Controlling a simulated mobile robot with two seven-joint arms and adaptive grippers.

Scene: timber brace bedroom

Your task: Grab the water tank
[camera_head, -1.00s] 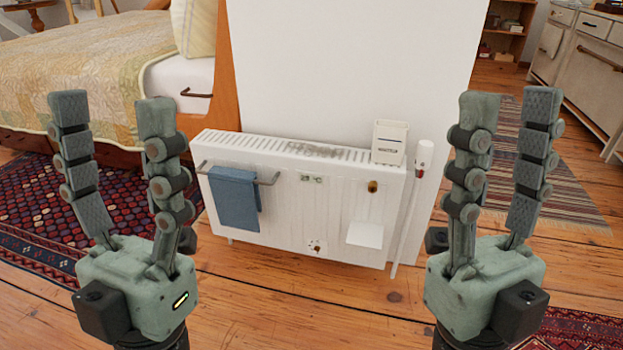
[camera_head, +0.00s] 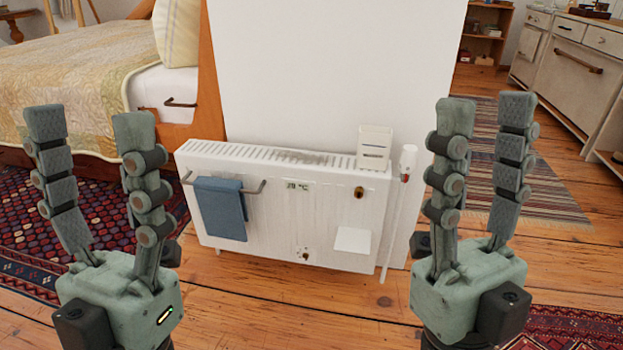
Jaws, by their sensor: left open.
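The likely water tank is a small white slotted box (camera_head: 375,147) on the right end of the white radiator's top (camera_head: 290,215). It stands upright against the wall. My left gripper (camera_head: 90,120) is open and empty, fingers pointing up, to the left of the radiator and in front of the bed. My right gripper (camera_head: 487,112) is open and empty, fingers up, to the right of the radiator. Neither gripper touches the box.
A blue towel (camera_head: 221,208) hangs on a rail at the radiator's front. A white valve and pipe (camera_head: 405,165) stand at its right end. A bed (camera_head: 80,80) is at the left, a cabinet (camera_head: 570,70) at the back right. Wooden floor (camera_head: 290,315) is bare in front.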

